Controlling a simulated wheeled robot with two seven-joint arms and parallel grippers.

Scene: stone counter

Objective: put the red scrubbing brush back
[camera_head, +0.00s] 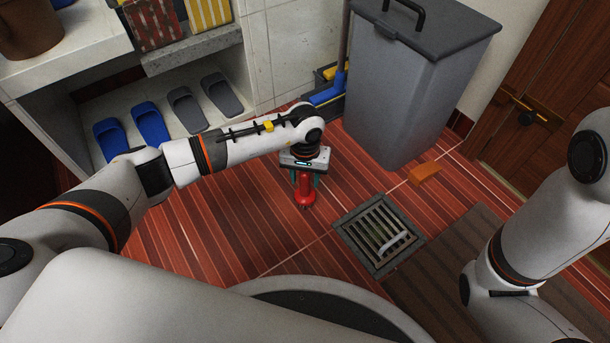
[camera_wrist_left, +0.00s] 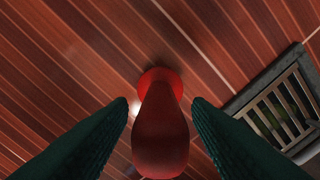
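The red scrubbing brush (camera_head: 305,196) is on the red striped floor, below my left gripper (camera_head: 306,176). In the left wrist view the brush (camera_wrist_left: 160,135) has a thick rounded handle pointing towards the camera, and a round red end lies farther off, by the floor. The handle lies between the two dark green fingers of my left gripper (camera_wrist_left: 163,108). Narrow gaps show between the handle and the fingers, so the gripper looks open around it. Whether the brush touches the floor is partly hidden. My right arm is at the right, but its gripper is out of view.
A metal floor drain with a grate (camera_head: 380,234) lies right of the brush. An orange block (camera_head: 425,173) lies near the grey bin (camera_head: 405,90). A blue and yellow cleaning tool (camera_head: 328,93) stands beside the bin. Slippers (camera_head: 151,124) sit on the low shelf at left.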

